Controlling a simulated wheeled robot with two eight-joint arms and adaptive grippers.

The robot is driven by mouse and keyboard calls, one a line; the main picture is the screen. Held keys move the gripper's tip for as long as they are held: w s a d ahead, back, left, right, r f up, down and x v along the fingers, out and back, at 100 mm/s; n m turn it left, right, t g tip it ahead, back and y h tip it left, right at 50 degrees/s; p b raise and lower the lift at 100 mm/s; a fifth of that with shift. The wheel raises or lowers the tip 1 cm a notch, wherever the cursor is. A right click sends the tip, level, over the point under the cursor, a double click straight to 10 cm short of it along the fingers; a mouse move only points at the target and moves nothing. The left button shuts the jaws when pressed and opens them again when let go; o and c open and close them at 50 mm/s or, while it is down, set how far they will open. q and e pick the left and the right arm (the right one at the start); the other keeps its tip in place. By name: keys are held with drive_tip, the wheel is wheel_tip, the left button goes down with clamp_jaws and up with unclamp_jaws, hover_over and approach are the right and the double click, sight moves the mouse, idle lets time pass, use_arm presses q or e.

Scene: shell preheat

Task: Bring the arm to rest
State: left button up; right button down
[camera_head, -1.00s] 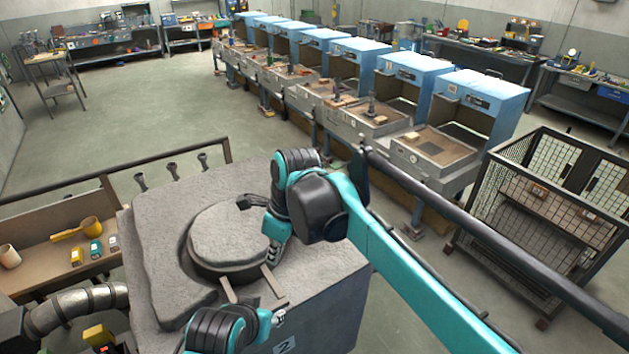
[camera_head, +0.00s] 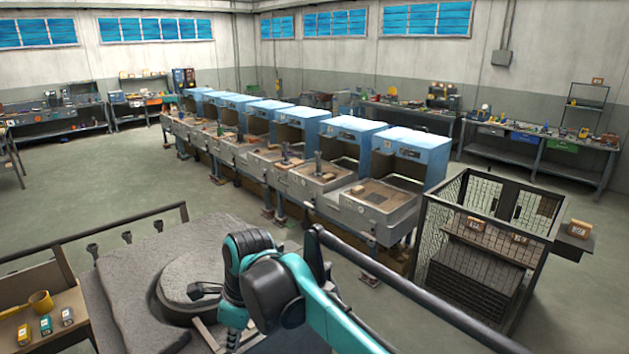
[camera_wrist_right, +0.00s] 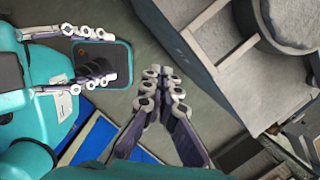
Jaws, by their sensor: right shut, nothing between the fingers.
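My right arm, teal and black, reaches in from the right in the head view. It bends down at the front of the grey stone-like block (camera_head: 125,290) with a round lid (camera_head: 190,285). My right gripper (camera_head: 232,339) is small there, low beside the lid. In the right wrist view my right gripper (camera_wrist_right: 163,88) has its fingertips together with nothing between them. My left gripper (camera_wrist_right: 100,57) shows at the left of that view, its two fingers apart and empty. The left arm is out of the head view.
A dark rail (camera_head: 420,300) crosses beside my right arm. A row of blue-hooded stations (camera_head: 420,150) runs behind, with a wire cage cart (camera_head: 480,270) at right. Open floor (camera_head: 90,180) lies at far left.

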drive_tip(key=s+d+f+n+t+b, duration=0.1)
drive_tip(key=d+f+n+t+b, duration=0.2)
drive_tip(key=d+f+n+b, duration=1.15)
use_arm(q)
wheel_tip(320, 180, down, 25)
drive_tip(key=w+b, duration=0.1)
drive_tip(key=b, duration=0.8)
use_arm(e)
drive_tip(key=s+d+f+n+t+h, duration=0.1)
drive_tip(key=s+d+f+n, duration=0.1)
drive_tip(key=d+f, duration=0.7)
drive_tip(key=s+d+f+n+t+h, duration=0.1)
drive_tip(key=s+d+f, duration=0.4)
drive_tip(key=d+f, duration=0.5)
drive_tip(key=shift+s+d+f+n+t+h, duration=0.2)
drive_tip(key=shift+n+t+h, duration=0.25)
drive_tip(key=shift+n, duration=0.6)
use_arm(q)
drive_tip(key=shift+r, duration=0.1)
